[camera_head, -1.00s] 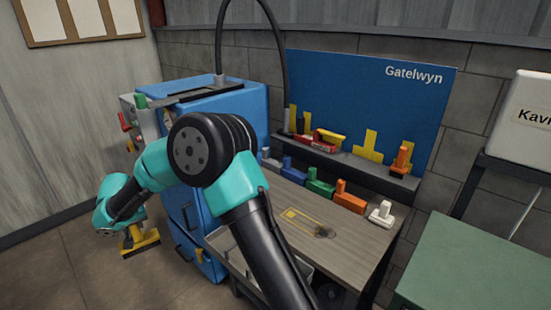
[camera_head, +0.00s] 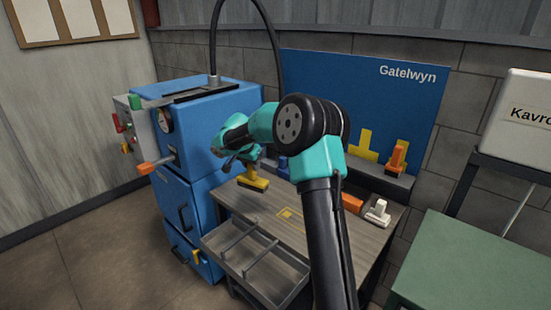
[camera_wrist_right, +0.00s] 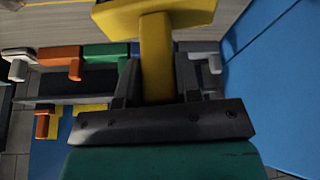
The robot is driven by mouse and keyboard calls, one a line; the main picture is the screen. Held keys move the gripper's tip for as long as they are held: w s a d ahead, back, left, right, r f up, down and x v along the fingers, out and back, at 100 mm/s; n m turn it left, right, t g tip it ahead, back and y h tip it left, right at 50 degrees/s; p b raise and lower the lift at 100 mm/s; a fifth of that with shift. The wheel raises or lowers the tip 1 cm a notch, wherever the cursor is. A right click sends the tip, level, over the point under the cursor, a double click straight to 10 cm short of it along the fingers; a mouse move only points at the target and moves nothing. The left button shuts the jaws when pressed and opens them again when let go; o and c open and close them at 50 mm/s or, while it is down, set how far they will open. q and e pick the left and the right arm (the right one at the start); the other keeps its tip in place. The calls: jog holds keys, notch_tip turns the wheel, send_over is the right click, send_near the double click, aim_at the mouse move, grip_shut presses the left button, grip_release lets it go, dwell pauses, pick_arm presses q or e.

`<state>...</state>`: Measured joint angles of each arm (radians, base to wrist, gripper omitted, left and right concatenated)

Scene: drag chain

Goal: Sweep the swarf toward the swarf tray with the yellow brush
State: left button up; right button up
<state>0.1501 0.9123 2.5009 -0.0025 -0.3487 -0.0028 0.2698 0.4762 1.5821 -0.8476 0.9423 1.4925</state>
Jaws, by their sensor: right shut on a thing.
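The yellow brush (camera_head: 253,182), with dark bristles, is at the left end of the bench top in the head view, beside the blue machine. My right gripper (camera_head: 243,163) is shut on its handle, which also shows between the fingers in the right wrist view (camera_wrist_right: 156,60). I cannot tell whether the bristles touch the bench. A grey metal tray (camera_head: 232,270), seemingly the swarf tray, sits at the bench's front edge. I see no swarf clearly; my right arm covers part of the bench top. My left gripper is out of view.
The blue machine (camera_head: 182,190) with an orange-tipped lever (camera_head: 157,166) stands left of the bench (camera_head: 270,205). Orange (camera_head: 351,204) and white (camera_head: 378,212) blocks line the bench's back. A green surface (camera_head: 470,265) is at the right.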

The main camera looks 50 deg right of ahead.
jog(key=s+d+r+m+g, duration=0.1)
jog(key=s+d+m, duration=0.1)
jog(key=s+d, duration=0.3)
jog(key=shift+s+d+r+m, duration=0.15)
jog(key=shift+d+r+m, duration=0.2)
jog(key=shift+d, duration=0.9)
notch_tip(320, 180, down, 5)
jog(key=shift+r, duration=0.1)
